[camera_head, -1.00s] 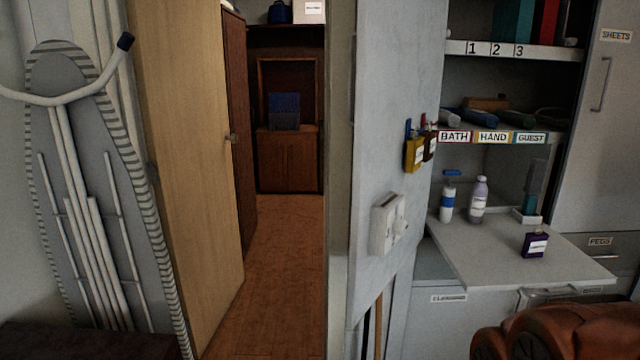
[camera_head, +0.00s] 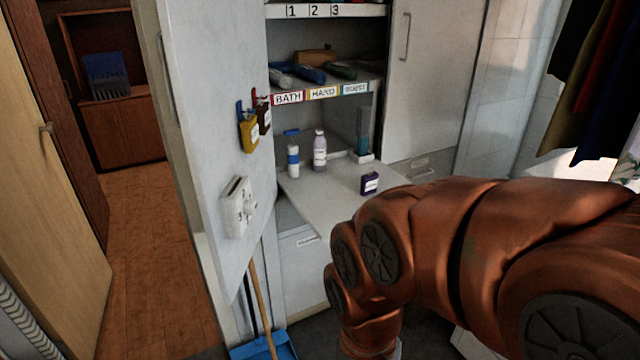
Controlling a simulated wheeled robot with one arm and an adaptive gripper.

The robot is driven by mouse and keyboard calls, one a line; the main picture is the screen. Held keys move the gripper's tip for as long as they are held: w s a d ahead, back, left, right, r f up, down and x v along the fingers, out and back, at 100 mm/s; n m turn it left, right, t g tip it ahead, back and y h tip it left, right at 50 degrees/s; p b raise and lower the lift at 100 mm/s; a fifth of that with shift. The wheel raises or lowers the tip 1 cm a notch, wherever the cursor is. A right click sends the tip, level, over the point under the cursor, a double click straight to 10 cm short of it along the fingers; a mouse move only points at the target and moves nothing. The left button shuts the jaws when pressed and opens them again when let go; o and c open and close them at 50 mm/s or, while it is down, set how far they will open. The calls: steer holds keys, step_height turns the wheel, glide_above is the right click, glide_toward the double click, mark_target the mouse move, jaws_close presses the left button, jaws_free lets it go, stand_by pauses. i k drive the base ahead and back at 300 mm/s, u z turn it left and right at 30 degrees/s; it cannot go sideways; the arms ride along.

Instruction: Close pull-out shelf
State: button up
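The pull-out shelf (camera_head: 309,190) is a pale flat board that sticks out from the cupboard at about mid height. A white bottle with a blue band (camera_head: 293,161), a pale purple bottle (camera_head: 319,151), a small dark purple box (camera_head: 369,184) and a teal-and-grey upright item (camera_head: 363,135) stand on it.
An open cupboard door (camera_head: 215,110) stands left of the shelf, with padlock-like tags and a white box on it. A blue dustpan (camera_head: 264,346) and a broom handle are below. A doorway with clear wooden floor (camera_head: 160,250) is at the left. Clothes hang at the upper right.

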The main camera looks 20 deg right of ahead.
mark_target(328, 198)
steer(key=z, duration=0.85)
steer(key=k, duration=1.3)
steer(key=u, duration=0.7)
steer(key=i, duration=1.3)
steer(key=z, duration=0.15)
